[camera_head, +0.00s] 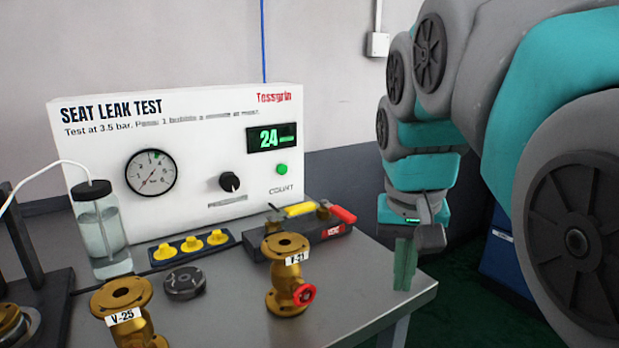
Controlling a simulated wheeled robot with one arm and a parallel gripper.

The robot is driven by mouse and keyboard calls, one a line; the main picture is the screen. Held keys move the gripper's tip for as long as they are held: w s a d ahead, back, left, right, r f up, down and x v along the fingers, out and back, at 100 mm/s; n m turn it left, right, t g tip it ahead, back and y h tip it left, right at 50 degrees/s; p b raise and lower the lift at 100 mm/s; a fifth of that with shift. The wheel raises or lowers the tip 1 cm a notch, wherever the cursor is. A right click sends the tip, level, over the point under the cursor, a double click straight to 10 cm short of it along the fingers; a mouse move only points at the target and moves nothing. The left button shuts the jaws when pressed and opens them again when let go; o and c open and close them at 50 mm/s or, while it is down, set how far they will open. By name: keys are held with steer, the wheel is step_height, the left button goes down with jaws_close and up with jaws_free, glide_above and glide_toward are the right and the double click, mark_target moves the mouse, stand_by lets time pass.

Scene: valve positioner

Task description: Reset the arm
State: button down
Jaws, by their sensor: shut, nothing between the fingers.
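My arm, teal and grey, fills the right side of the head view. A brass valve labelled V-21 (288,270), with a red handwheel, stands upright on the table, left of my gripper. A second brass valve labelled V-25 (125,310) stands at the front left, cut off by the bottom edge.
The seat leak test panel (205,160) stands at the back with display 24. A tool block (315,228) with yellow and red handles sits before it. A water bottle (102,230), yellow-knob strip (190,246) and dark round disc (184,283) are left. A blue cabinet (503,262) is right.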

steer(key=s+d+f+n+g, duration=0.2)
steer(key=s+f+g, duration=0.1)
steer(key=s+f, duration=1.6)
step_height(320, 180, down, 4)
steer(key=shift+r+g+y, duration=0.25)
steer(key=shift+g+y, duration=0.05)
steer(key=shift+y, duration=0.1)
